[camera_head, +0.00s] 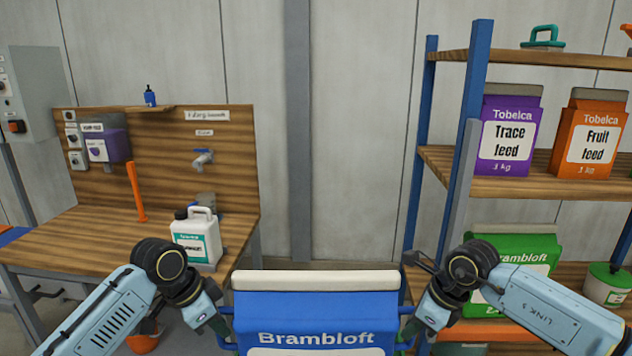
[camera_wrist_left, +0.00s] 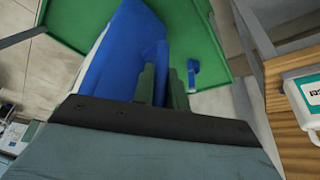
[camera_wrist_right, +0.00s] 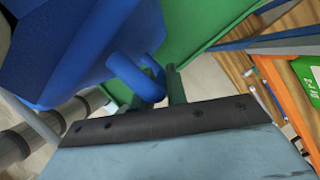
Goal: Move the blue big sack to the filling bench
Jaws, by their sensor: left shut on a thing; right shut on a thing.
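The blue big sack (camera_head: 315,315), labelled Brambloft with a pale top edge, is upright in front of me at the bottom of the head view. Its lower part is cut off there. My left gripper (camera_head: 222,330) is shut on the handle at its left side; the sack also shows in the left wrist view (camera_wrist_left: 122,55). My right gripper (camera_head: 408,330) is shut on the handle at its right side, and the blue loop shows by the fingers in the right wrist view (camera_wrist_right: 135,75). The filling bench (camera_head: 110,235), wooden with a back panel, stands at the left, apart from the sack.
A shelf rack (camera_head: 470,170) at the right holds a purple sack (camera_head: 507,135), an orange sack (camera_head: 588,138) and a green sack (camera_head: 515,250). A green surface (camera_wrist_left: 195,30) lies beyond the blue sack.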

